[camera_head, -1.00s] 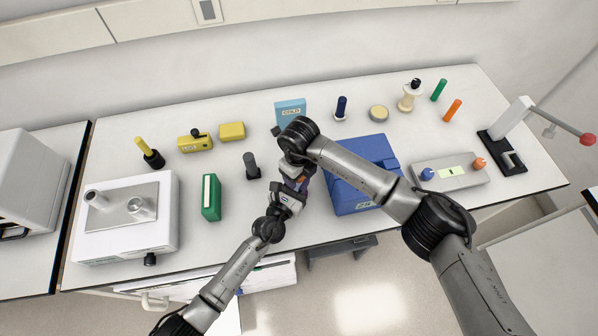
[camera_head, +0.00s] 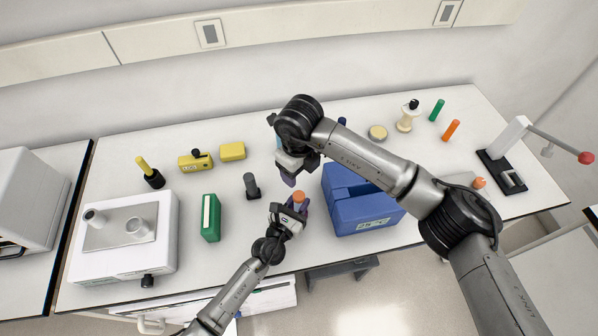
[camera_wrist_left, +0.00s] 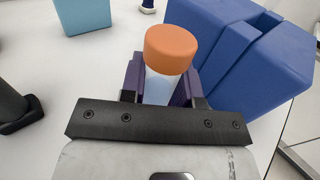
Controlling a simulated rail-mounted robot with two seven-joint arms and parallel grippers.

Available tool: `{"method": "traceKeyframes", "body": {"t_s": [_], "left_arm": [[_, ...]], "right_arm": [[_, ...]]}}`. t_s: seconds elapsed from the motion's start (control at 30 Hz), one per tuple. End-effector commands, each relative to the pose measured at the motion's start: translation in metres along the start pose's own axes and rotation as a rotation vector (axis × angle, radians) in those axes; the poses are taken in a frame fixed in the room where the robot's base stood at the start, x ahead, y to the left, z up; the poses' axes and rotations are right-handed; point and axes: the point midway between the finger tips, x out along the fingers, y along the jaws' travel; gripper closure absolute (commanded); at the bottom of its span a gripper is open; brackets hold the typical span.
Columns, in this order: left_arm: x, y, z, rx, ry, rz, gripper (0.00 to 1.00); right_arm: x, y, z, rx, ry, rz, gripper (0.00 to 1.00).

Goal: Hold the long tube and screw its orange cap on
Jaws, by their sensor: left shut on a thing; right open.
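My left gripper (camera_head: 293,210) is shut on the long tube, low over the front of the bench. In the left wrist view the tube (camera_wrist_left: 159,88) is pale and translucent, held between purple fingers. The orange cap (camera_head: 299,197) sits on top of the tube; it also shows in the left wrist view (camera_wrist_left: 171,48), flush as far as I can see. Whether its thread is tight cannot be told. My right gripper (camera_head: 290,177) is open and empty, above and slightly left of the cap, apart from it. The tube's lower part is hidden.
A blue box (camera_head: 368,212) stands close right of the tube. A dark post (camera_head: 251,185) and a green box (camera_head: 210,218) are to the left. A white device (camera_head: 125,240) stands farther left. Yellow items (camera_head: 232,151) are at the back. My right arm hides some bench.

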Motion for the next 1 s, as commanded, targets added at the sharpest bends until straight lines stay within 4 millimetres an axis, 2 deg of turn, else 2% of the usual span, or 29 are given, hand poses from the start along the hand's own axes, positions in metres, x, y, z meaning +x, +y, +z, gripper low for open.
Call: {"method": "traceKeyframes", "body": {"t_s": [0.23, 0.27, 0.57, 0.83, 1.0], "left_arm": [[0.000, 0.000, 0.000, 0.000, 0.000, 0.000, 1.00], [0.000, 0.000, 0.000, 0.000, 0.000, 0.000, 0.69], [0.000, 0.000, 0.000, 0.000, 0.000, 0.000, 0.41], [-0.002, 0.000, 0.000, 0.000, 0.000, 0.000, 0.41], [-0.020, 0.000, 0.000, -0.002, 0.001, 0.000, 0.41]], "right_arm": [[0.000, 0.000, 0.000, 0.000, 0.000, 0.000, 0.37], [0.000, 0.000, 0.000, 0.000, 0.000, 0.000, 0.37], [0.000, 0.000, 0.000, 0.000, 0.000, 0.001, 0.37], [-0.001, 0.000, 0.000, 0.000, 0.000, 0.001, 0.37], [-0.005, 0.000, 0.000, 0.000, 0.000, 0.001, 0.37]]}}
